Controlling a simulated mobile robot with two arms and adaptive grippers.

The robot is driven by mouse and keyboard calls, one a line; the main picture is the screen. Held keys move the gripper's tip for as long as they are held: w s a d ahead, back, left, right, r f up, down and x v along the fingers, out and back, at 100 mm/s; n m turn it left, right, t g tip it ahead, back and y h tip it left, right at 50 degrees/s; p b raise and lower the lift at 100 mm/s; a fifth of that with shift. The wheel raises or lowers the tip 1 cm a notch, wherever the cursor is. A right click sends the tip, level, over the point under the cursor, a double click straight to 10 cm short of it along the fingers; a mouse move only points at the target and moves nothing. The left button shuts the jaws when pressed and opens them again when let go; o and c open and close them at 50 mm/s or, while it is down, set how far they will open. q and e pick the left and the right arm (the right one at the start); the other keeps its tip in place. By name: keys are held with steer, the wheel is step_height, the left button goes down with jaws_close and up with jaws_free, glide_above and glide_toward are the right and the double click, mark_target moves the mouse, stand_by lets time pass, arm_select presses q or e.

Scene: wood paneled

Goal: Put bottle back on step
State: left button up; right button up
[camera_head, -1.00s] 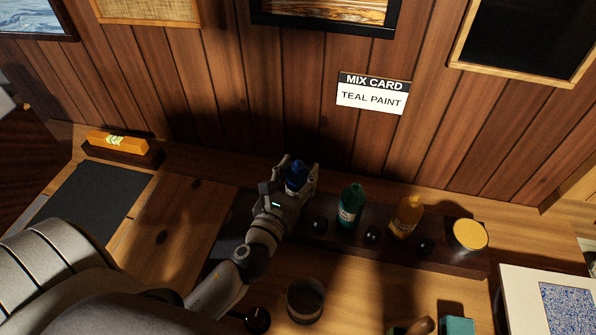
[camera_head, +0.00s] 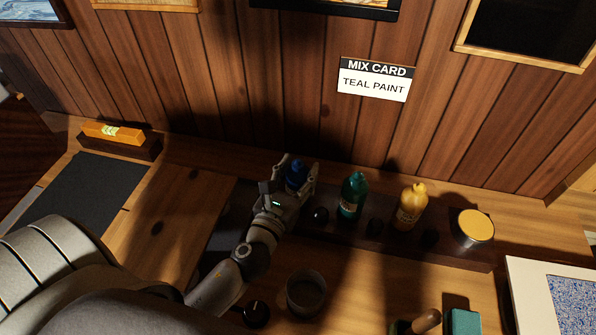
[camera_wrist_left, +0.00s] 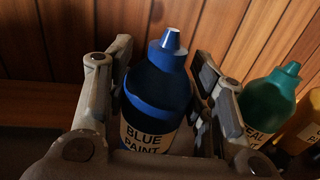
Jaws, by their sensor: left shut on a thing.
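The blue paint bottle (camera_head: 296,175) is upright between the fingers of my left gripper (camera_head: 293,182), at the left part of the dark step (camera_head: 338,233). In the left wrist view the bottle (camera_wrist_left: 155,97) shows its blue cap and "BLUE PAINT" label, with a gripper finger on each side. My left gripper is shut on it. The bottle's base is hidden, so I cannot tell if it touches the step. A teal bottle (camera_head: 352,196) and a yellow bottle (camera_head: 411,207) stand on the step to the right. My right gripper is not in view.
Dark round knobs (camera_head: 319,216) sit along the step, and a yellow-lidded jar (camera_head: 474,229) is at its right end. A round cup (camera_head: 306,292) and a teal block (camera_head: 464,322) are in front. A wall card (camera_head: 374,80) reads "TEAL PAINT".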

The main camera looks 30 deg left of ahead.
arm_select(q)
steer(key=shift+f, duration=0.25)
steer(key=o, duration=1.3)
steer(key=shift+o, duration=0.4)
steer(key=shift+o, duration=1.2)
steer(key=shift+s, duration=0.15)
steer(key=s+d, duration=0.1)
steer(key=s, duration=1)
steer(key=shift+s, duration=0.4)
steer(key=shift+d, duration=0.1)
